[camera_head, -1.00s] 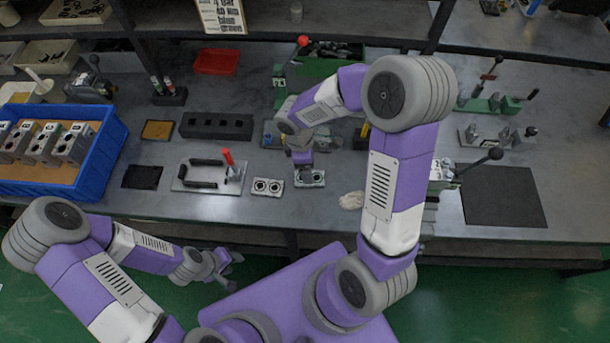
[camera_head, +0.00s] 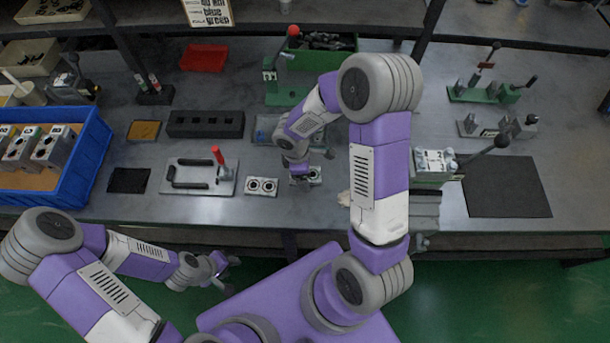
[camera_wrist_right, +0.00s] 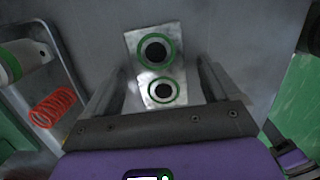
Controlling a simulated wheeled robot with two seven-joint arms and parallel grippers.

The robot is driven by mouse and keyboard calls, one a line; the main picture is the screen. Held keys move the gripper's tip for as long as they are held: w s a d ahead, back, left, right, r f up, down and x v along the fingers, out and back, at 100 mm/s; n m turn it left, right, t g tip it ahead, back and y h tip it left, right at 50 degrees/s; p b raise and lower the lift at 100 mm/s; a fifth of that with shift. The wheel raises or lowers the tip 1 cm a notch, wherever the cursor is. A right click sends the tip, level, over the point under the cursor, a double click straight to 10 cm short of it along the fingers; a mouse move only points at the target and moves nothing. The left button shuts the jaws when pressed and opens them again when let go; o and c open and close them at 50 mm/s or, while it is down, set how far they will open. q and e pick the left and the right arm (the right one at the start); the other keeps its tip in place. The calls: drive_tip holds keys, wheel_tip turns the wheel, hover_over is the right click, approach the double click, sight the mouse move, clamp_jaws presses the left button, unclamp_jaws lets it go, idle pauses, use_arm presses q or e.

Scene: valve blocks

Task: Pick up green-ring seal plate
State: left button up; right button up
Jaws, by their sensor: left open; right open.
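The green-ring seal plate (camera_wrist_right: 140,42) is a pale metal plate with two dark round holes, each ringed in green. In the right wrist view it lies flat on the bench between and beyond the fingers of my right gripper (camera_wrist_right: 160,82), which is open and empty. In the head view the plate (camera_head: 315,175) is partly hidden by my right gripper (camera_head: 299,174), which is over it. Whether the fingers touch the plate or bench is unclear. My left gripper (camera_head: 224,267) is open and empty, in front of the bench's front edge.
A similar two-hole plate (camera_head: 261,187) lies to the left. A red coil spring (camera_wrist_right: 52,106) shows in the wrist view. A blue crate (camera_head: 92,160) of valve blocks stands far left; a dark mat (camera_head: 507,188) lies right.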

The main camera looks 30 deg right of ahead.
drive_tip(key=shift+c, duration=0.3)
drive_tip(key=c, duration=1.2)
drive_tip(key=shift+r, duration=0.15)
